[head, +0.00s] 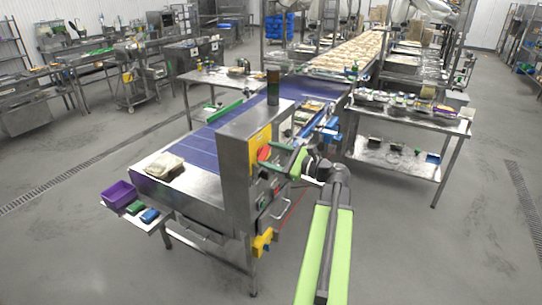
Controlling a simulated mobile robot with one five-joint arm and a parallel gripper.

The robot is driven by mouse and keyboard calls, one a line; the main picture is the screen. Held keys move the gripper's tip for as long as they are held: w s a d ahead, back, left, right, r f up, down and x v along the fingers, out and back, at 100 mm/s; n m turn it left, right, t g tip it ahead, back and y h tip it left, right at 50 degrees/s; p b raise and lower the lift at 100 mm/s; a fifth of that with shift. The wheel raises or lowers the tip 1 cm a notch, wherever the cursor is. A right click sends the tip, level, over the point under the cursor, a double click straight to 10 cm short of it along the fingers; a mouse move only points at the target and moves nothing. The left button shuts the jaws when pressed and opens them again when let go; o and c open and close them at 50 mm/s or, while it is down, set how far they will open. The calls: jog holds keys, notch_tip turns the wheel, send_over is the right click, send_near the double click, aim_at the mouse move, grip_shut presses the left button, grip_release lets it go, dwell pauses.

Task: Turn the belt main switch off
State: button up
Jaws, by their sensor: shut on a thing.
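The belt main switch is a red rotary knob (264,153) on a yellow plate (259,139). The plate is on the steel cabinet (236,165) at the near end of the blue belt (205,150). My gripper (272,160) reaches in from the right, with its fingers at the red knob, shut on it. The fingers and their dark and green parts partly cover the knob's right side. The exact angle of the knob is too small to tell.
Below the switch are small buttons (276,188), a steel handle (273,211) and a yellow box (262,242). A dark lamp post (273,88) rises from the cabinet. A steel side table (400,120) stands to the right. The floor at front right is clear.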

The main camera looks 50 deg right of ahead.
jog(key=n, duration=0.6)
jog(key=shift+a+f, duration=0.1)
jog(key=n, duration=0.6)
jog(key=shift+f, duration=0.1)
jog(key=shift+n, duration=0.3)
jog(key=o, duration=1.4)
jog(key=v, duration=1.7)
jog(key=shift+s, duration=0.25)
